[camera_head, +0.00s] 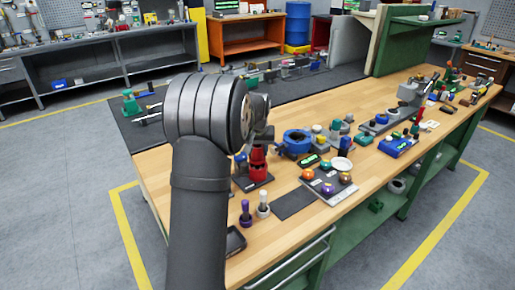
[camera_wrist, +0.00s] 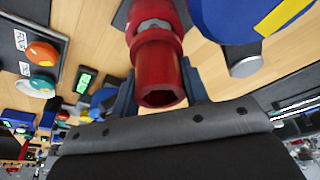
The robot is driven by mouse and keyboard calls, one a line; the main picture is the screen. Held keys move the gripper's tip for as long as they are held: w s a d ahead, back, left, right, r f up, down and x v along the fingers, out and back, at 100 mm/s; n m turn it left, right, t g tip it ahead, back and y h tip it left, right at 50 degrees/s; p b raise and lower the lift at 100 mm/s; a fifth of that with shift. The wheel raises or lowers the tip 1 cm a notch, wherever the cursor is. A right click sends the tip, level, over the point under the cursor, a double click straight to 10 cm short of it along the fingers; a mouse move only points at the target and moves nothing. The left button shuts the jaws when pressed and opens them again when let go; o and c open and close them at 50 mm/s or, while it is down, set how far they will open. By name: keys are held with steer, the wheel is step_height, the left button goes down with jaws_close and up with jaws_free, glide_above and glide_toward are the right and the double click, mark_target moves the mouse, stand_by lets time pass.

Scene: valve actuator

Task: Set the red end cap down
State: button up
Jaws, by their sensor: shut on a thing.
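The red end cap (camera_wrist: 158,75) is between the two dark fingers of my gripper (camera_wrist: 158,92) in the wrist view, its hex-shaped opening facing the camera. My gripper is shut on it. Behind the cap are a grey metal ring and another red part (camera_wrist: 152,13); I cannot tell whether the cap touches them. In the head view, red parts (camera_head: 258,158) stand over a dark plate (camera_head: 250,183) on the wooden bench, just below my gripper (camera_head: 263,136). My wrist hides part of that area.
A blue round housing (camera_head: 296,142) stands close to the right of the red parts. A button panel (camera_head: 328,186), a purple-topped peg (camera_head: 246,212) and a white-topped peg (camera_head: 263,204) are nearer the front edge. A dark flat mat (camera_head: 294,204) lies bare between them.

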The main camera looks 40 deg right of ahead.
steer(key=shift+f, duration=1.05)
steer(key=o, duration=1.3)
steer(key=shift+c, duration=0.2)
steer(key=v, duration=1.7)
steer(key=shift+s+a+r, duration=0.1)
steer(key=shift+s+r, duration=0.05)
steer(key=x, duration=1.7)
steer(key=shift+r, duration=0.1)
